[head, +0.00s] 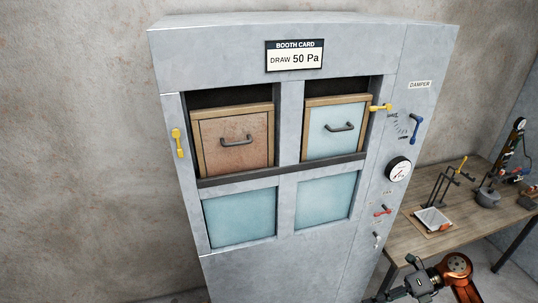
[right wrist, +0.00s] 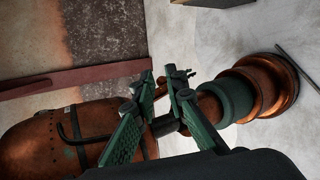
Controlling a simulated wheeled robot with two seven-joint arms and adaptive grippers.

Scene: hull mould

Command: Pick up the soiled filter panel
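The soiled filter panel (head: 236,140) is brown and stained, in a wooden frame with a dark handle (head: 237,142). It sits in the upper left opening of the grey booth cabinet (head: 250,55) in the head view. A cleaner pale blue panel (head: 337,128) with a similar handle sits in the upper right opening. My right gripper (right wrist: 163,84) shows in the right wrist view with its two green-padded fingers apart and nothing visibly held. My right arm shows low at the right of the head view, well away from the soiled panel. My left gripper is not in view.
Yellow latches stand beside the left opening (head: 177,142) and right opening (head: 380,107). A blue damper lever (head: 416,129), a gauge (head: 398,169) and small switches are on the cabinet's right side. A wooden bench (head: 410,235) with several tools stands at right.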

